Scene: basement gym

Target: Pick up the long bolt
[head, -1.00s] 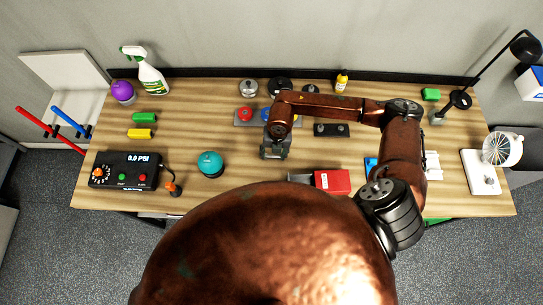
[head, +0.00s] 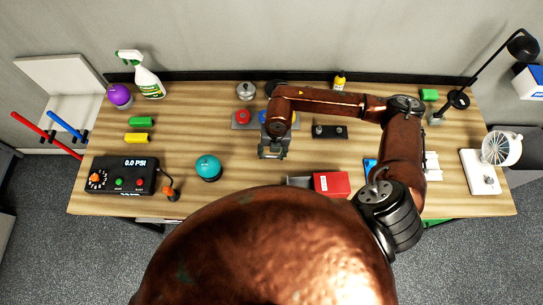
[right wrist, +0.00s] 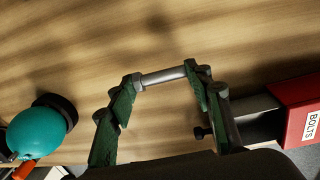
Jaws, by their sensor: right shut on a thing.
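My right gripper (head: 272,155) is over the middle of the workbench in the head view. In the right wrist view its two green-sided fingers (right wrist: 162,76) are closed on the ends of a smooth silver rod, which looks like the shank of the long bolt (right wrist: 163,76). My left gripper is not in view.
A red box labelled BOLTS (right wrist: 299,110) with a grey tray (right wrist: 250,106) is right of the gripper. A teal ball on a dark base (head: 208,167) is to the left. A panel with coloured buttons (head: 243,119) lies behind. Bare wood (head: 185,125) is left of the gripper.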

